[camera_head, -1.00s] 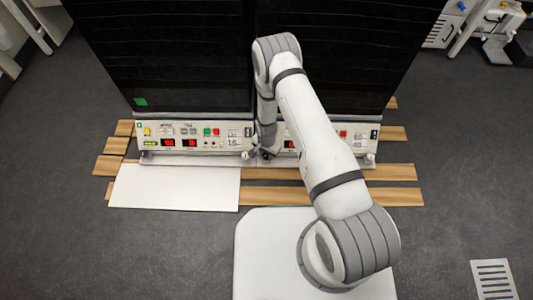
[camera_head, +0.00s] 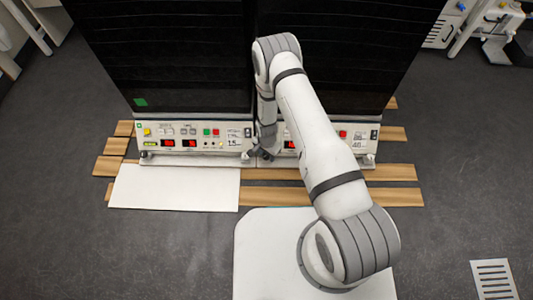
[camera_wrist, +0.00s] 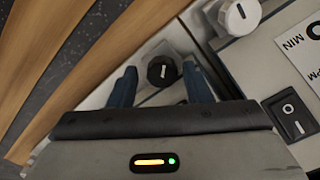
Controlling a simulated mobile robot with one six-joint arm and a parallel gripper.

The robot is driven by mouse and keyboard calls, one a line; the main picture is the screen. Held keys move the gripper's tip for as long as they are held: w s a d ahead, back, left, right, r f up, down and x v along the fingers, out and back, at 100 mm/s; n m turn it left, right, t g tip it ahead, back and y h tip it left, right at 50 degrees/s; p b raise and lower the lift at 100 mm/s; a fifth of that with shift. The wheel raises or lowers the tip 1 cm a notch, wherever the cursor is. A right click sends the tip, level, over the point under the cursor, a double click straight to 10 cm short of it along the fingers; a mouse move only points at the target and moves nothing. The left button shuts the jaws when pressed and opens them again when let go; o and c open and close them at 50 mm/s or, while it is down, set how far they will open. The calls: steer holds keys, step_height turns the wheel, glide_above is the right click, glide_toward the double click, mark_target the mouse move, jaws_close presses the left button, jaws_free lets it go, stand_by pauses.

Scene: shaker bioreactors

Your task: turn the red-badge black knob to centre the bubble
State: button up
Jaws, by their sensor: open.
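A round black knob (camera_wrist: 161,72) with a white line on top sits on a pale surface in the wrist view. No red badge can be made out on or beside it. My gripper (camera_wrist: 160,66) is open, with one blue finger on each side of the knob. Small gaps show between the fingers and the knob from this angle; how far down the fingers reach is unclear. In the head view my arm hides the knob and most of the gripper. I cannot see a bubble in either view.
A white knob (camera_wrist: 240,14) and a black rocker switch (camera_wrist: 290,113) are close on the right. Wooden slats (camera_wrist: 60,60) lie to the left. Two black cabinets with control panels (camera_head: 192,137) stand side by side. A white board (camera_head: 175,187) lies in front of the left one.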

steer(key=shift+w+a, duration=0.1)
steer(key=shift+w, duration=0.05)
steer(key=n, duration=0.5)
steer(key=shift+p, duration=0.3)
steer(key=n, duration=0.4)
steer(key=shift+n+p, duration=0.3)
steer(key=shift+p, duration=0.05)
steer(key=w+d+r+p, duration=0.1)
steer(key=d+r+p, duration=0.1)
steer(key=r, duration=1.5)
steer(key=w+d+r+p, duration=0.1)
steer(key=r+p, duration=0.3)
steer(key=r, duration=1.3)
steer(key=shift+w+d+r+p, duration=0.25)
steer(key=shift+w+d+p, duration=0.1)
steer(key=shift+d, duration=0.15)
